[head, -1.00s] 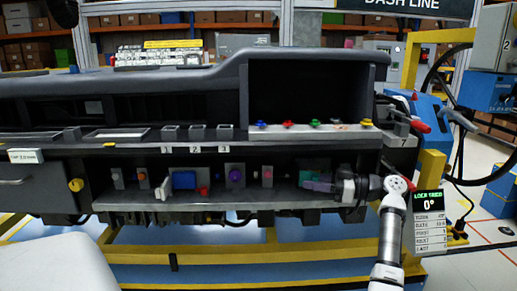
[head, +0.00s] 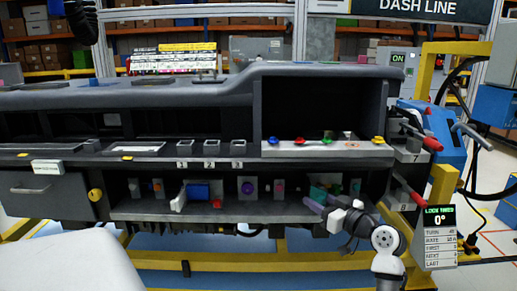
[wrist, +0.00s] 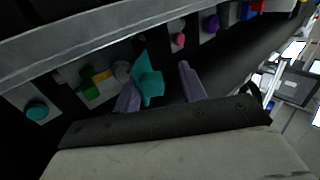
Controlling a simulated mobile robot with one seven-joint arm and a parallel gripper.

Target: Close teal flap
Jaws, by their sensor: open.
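The teal flap (wrist: 149,78) stands out from its mount in the wrist view, tilted up beside my left-hand finger and between the two fingers' span. It also shows in the head view (head: 318,191) at the right end of the lower shelf, partly covered by my gripper. My gripper (wrist: 160,89) has two purple fingers, spread apart with nothing clamped between them. In the head view my gripper (head: 321,207) reaches up and left into the shelf opening. Whether a finger touches the flap I cannot tell.
A green and yellow piece (wrist: 97,82) and a teal knob (wrist: 37,110) sit left of the flap in the wrist view. A purple knob (head: 248,188) and a blue block (head: 198,191) are further left on the shelf. The upper ledge (head: 320,150) hangs above.

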